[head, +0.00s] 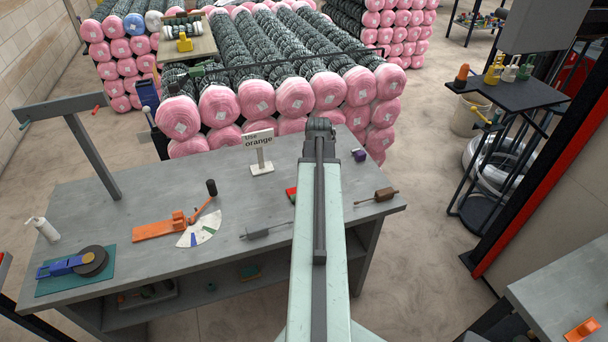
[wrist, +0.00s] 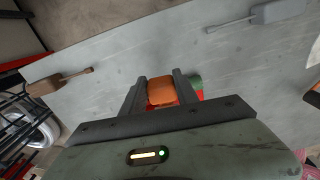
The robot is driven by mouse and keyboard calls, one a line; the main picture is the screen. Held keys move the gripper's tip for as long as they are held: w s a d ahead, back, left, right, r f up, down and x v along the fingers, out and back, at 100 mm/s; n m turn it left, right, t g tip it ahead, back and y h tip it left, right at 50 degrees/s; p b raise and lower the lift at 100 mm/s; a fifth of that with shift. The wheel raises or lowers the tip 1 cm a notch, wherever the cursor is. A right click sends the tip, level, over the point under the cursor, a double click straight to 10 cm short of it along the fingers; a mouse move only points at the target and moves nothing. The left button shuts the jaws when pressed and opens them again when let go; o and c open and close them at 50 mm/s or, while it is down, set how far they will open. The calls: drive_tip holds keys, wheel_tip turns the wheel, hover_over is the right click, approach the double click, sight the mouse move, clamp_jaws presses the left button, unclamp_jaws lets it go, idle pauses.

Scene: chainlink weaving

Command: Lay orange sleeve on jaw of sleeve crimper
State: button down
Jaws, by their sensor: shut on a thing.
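My gripper (wrist: 160,78) is shut on a small orange sleeve (wrist: 161,93), which sits between its two dark fingers in the wrist view. In the head view my arm hides both gripper and sleeve. An orange bench tool (head: 155,230) with a black-knobbed lever and a pale fan-shaped plate lies on the grey bench, left of my arm; it looks like the sleeve crimper, but its jaw is too small to make out. A sign (head: 258,140) reading "use orange" stands on the bench.
A red and green piece (head: 291,194) lies beside my arm. Grey (head: 265,231) and brown (head: 379,195) rod tools and a purple piece (head: 359,155) lie on the bench (head: 125,200). A grinder (head: 80,264), white bottle (head: 43,229) and grey post (head: 92,155) stand left.

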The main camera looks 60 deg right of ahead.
drive_tip(key=shift+s+r, duration=0.2)
drive_tip(key=shift+r, duration=0.05)
drive_tip(key=p, duration=0.1)
drive_tip(key=r, duration=0.1)
drive_tip(key=r+p, duration=0.1)
drive_tip(key=shift+w+d+r+n+p, duration=0.1)
drive_tip(key=shift+w+d+n+p, duration=0.2)
drive_tip(key=shift+n+p, duration=0.1)
drive_tip(key=shift+s+f+b, duration=0.15)
drive_tip(key=shift+f+b, duration=0.5)
drive_tip(key=shift+b, duration=0.1)
wheel_tip(320, 180, down, 7)
drive_tip(key=b, duration=0.7)
drive_tip(key=shift+f+b, duration=0.6)
drive_tip(key=shift+f, duration=0.05)
drive_tip(key=c, duration=0.9)
unclamp_jaws()
drive_tip(key=shift+o, duration=0.2)
drive_tip(key=shift+r, duration=0.15)
